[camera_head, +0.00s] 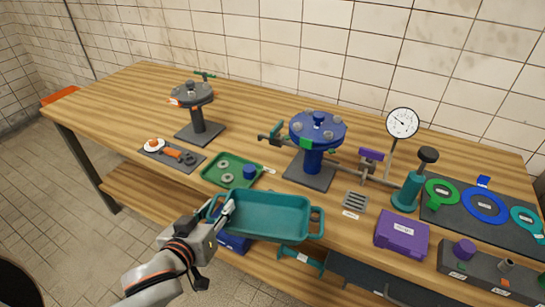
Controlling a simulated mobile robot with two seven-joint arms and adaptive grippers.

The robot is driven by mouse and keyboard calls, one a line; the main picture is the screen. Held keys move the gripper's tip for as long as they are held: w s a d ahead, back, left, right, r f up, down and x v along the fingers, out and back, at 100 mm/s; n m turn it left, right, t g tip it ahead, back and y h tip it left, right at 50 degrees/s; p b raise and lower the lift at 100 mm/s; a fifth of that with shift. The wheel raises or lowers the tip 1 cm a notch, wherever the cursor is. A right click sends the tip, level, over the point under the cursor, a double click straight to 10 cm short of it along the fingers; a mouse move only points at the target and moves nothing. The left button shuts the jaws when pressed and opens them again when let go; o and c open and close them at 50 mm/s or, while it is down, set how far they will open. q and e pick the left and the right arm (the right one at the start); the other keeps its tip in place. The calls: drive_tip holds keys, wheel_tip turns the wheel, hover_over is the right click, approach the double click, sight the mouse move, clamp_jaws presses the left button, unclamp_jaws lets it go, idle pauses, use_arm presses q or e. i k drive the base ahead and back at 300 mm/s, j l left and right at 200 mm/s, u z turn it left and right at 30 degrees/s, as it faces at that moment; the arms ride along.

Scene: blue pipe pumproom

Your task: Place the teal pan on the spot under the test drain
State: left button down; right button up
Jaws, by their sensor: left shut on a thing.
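The teal pan (265,217) is a rectangular tray with a handle at each end, near the front edge of the workbench (110,120). My left gripper (224,211) is shut on the pan's left end. The pan is about level and overhangs the bench's front edge; it looks empty. A small grey slotted grate (355,201) with a white label lies right of the pan. A pipe with a purple handle (371,155) runs behind the grate; I cannot tell which part is the test drain. My right gripper is out of view.
A green tray (231,184) with rings and a blue cap lies just behind the pan. The blue flanged stand (312,158) rises behind it. A purple box (401,235), teal pump (409,188) and pressure gauge (402,123) stand to the right.

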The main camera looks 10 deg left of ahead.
sight(243, 153)
drive_tip(key=k+l, duration=0.1)
drive_tip(key=l, duration=0.4)
drive_tip(key=k+l+z, duration=0.1)
drive_tip(key=l, duration=0.45)
drive_tip(key=l+z, duration=0.1)
drive_tip(key=l, duration=0.4)
drive_tip(key=k, duration=0.05)
